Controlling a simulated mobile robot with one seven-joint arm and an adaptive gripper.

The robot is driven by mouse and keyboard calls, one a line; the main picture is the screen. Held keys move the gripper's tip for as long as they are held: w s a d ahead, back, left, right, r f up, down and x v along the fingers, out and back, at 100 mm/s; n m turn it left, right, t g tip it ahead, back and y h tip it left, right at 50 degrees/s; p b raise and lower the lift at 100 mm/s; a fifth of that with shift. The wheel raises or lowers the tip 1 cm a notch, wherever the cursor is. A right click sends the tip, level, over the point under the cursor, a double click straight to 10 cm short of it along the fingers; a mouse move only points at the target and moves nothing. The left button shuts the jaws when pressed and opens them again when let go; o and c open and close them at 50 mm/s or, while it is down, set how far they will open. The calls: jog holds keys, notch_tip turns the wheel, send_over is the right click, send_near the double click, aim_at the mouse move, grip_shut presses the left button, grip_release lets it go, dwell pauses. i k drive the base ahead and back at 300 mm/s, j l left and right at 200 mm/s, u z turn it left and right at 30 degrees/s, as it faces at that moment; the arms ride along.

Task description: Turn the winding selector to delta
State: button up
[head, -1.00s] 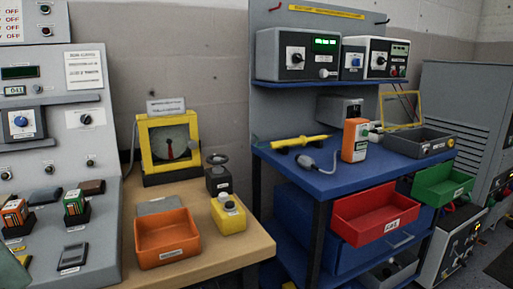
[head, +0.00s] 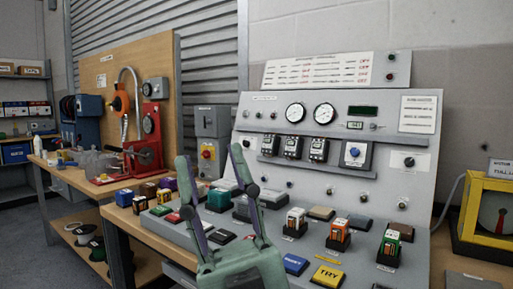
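The grey sloped console (head: 260,140) fills the middle and right of the head view. It carries a blue rotary knob (head: 354,152) on a raised box and a black rotary knob (head: 409,161) on a pale plate to its right. The labels are too small to read, so I cannot tell which knob is the winding selector or where it points. My gripper (head: 209,155) rises in front of the console's left part, its two fingers spread and nothing between them. It is apart from both knobs, which lie to its right.
Several small coloured blocks and boxes stand on the console's desk, including a blue button (head: 296,264) and a yellow TRY button (head: 327,276). A yellow-framed gauge (head: 488,212) stands at the right. A wooden bench (head: 60,180) with a red device (head: 148,150) is at the left.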

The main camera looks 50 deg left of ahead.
aim_at(246, 143)
jog(key=u, duration=1.3)
